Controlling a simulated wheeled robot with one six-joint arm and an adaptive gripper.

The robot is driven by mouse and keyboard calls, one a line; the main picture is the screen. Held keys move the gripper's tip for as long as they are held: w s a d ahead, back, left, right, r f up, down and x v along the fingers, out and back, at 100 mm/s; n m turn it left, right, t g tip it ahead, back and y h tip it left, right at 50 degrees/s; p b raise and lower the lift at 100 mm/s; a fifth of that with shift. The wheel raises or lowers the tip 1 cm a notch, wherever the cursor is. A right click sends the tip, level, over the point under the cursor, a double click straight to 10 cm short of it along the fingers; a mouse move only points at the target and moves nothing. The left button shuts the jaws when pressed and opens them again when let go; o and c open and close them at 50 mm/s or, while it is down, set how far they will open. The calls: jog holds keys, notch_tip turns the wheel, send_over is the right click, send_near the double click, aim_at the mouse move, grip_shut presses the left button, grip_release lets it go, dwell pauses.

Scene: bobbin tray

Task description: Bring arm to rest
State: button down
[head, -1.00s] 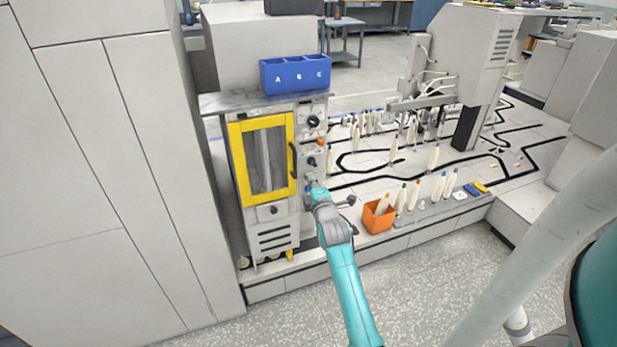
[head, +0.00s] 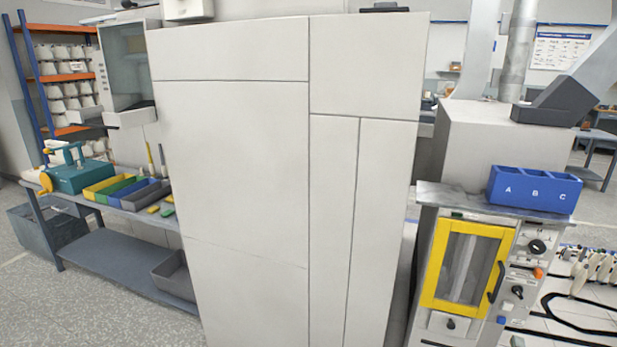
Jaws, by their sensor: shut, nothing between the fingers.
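My gripper and the length of my arm do not show in the head view. A small teal patch sits at the bottom edge below the yellow-framed machine (head: 427,262); it is too small to tell what it is. The machine's yellow-framed door (head: 431,290) is closed, with a dark handle on its right side. Knobs and an orange button sit on the panel right of the door. A blue bin (head: 536,203) marked A, B, C stands on the machine's top.
A tall pale cabinet (head: 245,180) fills the middle. At left, a grey bench (head: 105,205) carries a teal device (head: 80,177) and coloured trays (head: 108,190). An orange-beamed rack (head: 75,76) with white cones stands behind. Open speckled floor (head: 110,310) shows at lower left.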

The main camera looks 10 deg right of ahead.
jog(key=s+a+f+m+t+y, duration=0.1)
jog(key=s+a+f+m+y, duration=0.3)
jog(key=a, duration=0.9)
jog(key=s+a+f+y, duration=0.1)
jog(key=s+a+f, duration=0.55)
jog(key=a, duration=0.65)
jog(key=s+a+r+m+y, duration=0.2)
jog(key=s+a, duration=0.5)
jog(key=s, duration=0.4)
jog(key=s+a+r+m+y, duration=0.3)
jog(key=s+a+r, duration=0.3)
jog(key=s, duration=0.5)
jog(key=shift+s+a+r+y, duration=0.2)
jog(key=shift+s+a+y, duration=0.2)
jog(key=shift+a+y, duration=0.25)
